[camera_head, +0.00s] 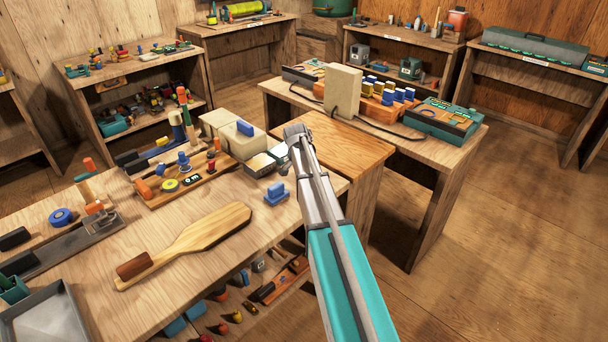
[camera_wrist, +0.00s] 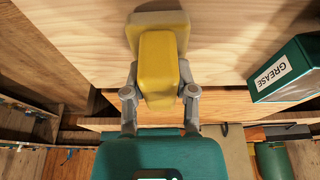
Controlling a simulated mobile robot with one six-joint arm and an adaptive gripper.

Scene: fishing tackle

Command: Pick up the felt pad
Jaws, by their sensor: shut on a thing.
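In the wrist view, a yellow block with a duller tan part at its far end, apparently the felt pad (camera_wrist: 158,62), sits between the two grey fingers of my gripper (camera_wrist: 160,92). The fingers are shut on its sides. Light wood shows behind it, and I cannot tell whether the block touches that surface. In the head view my arm reaches up from the lower right; the fingers and the held block cannot be made out there.
A green box labelled GREASE (camera_wrist: 286,72) stands right of the held block in the wrist view. In the head view, a wooden paddle (camera_head: 185,243) and a blue block (camera_head: 276,196) lie on the near bench (camera_head: 230,265). A tall beige block (camera_head: 343,92) stands on the far table.

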